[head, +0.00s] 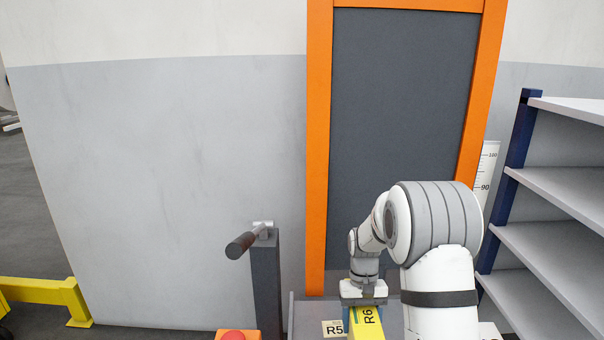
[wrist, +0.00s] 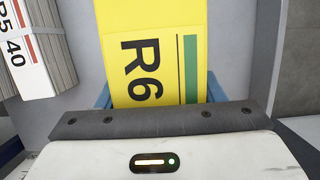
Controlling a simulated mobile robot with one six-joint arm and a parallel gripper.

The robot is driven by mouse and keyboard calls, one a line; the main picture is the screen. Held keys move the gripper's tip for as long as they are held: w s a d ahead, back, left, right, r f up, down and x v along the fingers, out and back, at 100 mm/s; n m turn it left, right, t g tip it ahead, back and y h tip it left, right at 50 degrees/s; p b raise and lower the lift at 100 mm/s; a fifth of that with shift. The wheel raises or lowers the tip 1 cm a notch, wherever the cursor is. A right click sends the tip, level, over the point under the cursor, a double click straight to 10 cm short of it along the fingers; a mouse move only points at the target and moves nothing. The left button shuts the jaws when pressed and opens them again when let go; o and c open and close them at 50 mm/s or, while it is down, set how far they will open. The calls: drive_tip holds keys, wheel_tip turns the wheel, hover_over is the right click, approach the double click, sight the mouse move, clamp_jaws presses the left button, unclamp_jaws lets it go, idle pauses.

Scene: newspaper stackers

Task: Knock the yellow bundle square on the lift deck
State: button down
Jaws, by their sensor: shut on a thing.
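The yellow bundle (head: 367,328), marked R6 with a green stripe, shows at the bottom of the head view, under my gripper (head: 365,311). It fills the upper middle of the wrist view (wrist: 160,45). My gripper's blue fingers (wrist: 160,96) lie on both sides of the bundle, and it is shut on it. A grey surface, seemingly the lift deck (head: 305,314), shows beside the bundle; it also shows in the wrist view (wrist: 236,45). The bundle's underside is hidden, so I cannot tell whether it rests on the deck.
A white bundle marked R5 (head: 334,328) stands left of the yellow one, a gap apart. An orange frame (head: 318,150) rises behind. A post with a lever (head: 266,270) and a red button (head: 233,336) are left. Grey shelves (head: 560,240) stand right.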

drive_tip(key=r+p, duration=0.4)
drive_tip(key=p, duration=0.2)
drive_tip(key=s+r+p, duration=0.1)
drive_tip(key=r+p, duration=0.3)
drive_tip(key=p, duration=0.2)
drive_tip(key=r+p, duration=0.4)
drive_tip(key=p, duration=0.2)
drive_tip(key=shift+s, duration=0.35)
drive_tip(key=p, duration=0.1)
drive_tip(key=r+p, duration=0.1)
drive_tip(key=p, duration=0.1)
drive_tip(key=shift+s+r, duration=0.2)
drive_tip(key=shift+r, duration=0.05)
drive_tip(key=shift+s, duration=0.1)
